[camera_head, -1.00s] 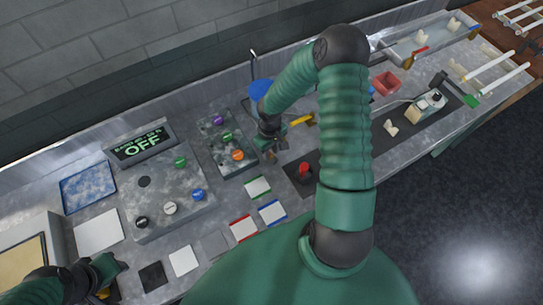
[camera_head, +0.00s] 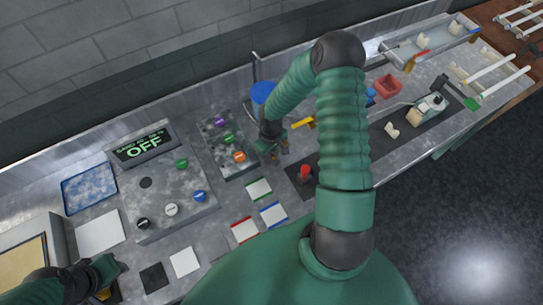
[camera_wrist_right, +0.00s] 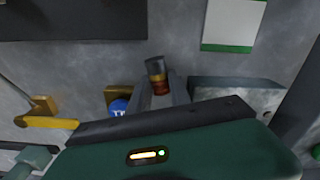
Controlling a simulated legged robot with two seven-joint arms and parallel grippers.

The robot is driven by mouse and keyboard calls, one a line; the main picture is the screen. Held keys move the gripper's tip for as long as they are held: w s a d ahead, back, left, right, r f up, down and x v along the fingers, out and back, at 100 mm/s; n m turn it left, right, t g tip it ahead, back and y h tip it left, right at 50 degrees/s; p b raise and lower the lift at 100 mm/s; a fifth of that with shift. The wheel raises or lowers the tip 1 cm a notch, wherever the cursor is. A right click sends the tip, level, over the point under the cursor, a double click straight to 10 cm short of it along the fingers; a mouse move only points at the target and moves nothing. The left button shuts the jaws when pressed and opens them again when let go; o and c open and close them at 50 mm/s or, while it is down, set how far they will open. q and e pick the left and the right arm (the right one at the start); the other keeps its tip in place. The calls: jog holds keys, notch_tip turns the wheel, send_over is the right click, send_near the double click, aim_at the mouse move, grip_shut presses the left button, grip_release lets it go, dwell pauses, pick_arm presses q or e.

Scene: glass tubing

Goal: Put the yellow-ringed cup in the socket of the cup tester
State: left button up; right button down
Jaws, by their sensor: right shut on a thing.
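My right gripper (camera_wrist_right: 158,92) is shut on a small dark cup (camera_wrist_right: 157,68) with a yellow-orange band, seen between its fingers in the wrist view. In the head view the right gripper (camera_head: 275,157) is just right of the block with coloured knobs, and the cup cannot be made out there. The tester is a grey box (camera_head: 165,222) at left with a display (camera_head: 141,147) reading OFF. A dark round opening (camera_head: 145,183) shows in its top, apart from the gripper. My left gripper (camera_head: 104,284) is at the lower left, its fingers mostly hidden.
A knobbed block (camera_head: 233,165) stands between tester and right gripper. Edged cards (camera_head: 259,189) lie in front. A red knob (camera_head: 305,171) on a dark pad, a yellow-handled thing (camera_head: 303,122) and a blue container (camera_head: 262,92) are near the right arm. A blue tray (camera_head: 89,187) lies at left.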

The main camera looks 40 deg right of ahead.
notch_tip(320, 180, up, 4)
jog(key=p, duration=0.3)
jog(key=shift+f, duration=0.15)
jog(key=s+a+b, duration=0.3)
jog(key=s+a, duration=0.1)
jog(key=s+a+b, duration=0.2)
jog(key=s+a, duration=0.2)
jog(key=s, duration=0.1)
jog(key=shift+b, duration=0.4)
jog(key=shift+s+a+r+p, duration=0.7)
jog(key=shift+s+a+p, duration=0.1)
jog(key=shift+s+a, duration=0.2)
jog(key=shift+s+a+p, duration=0.35)
jog(key=shift+p, duration=0.1)
jog(key=shift+s+f, duration=0.1)
jog(key=shift+s, duration=0.05)
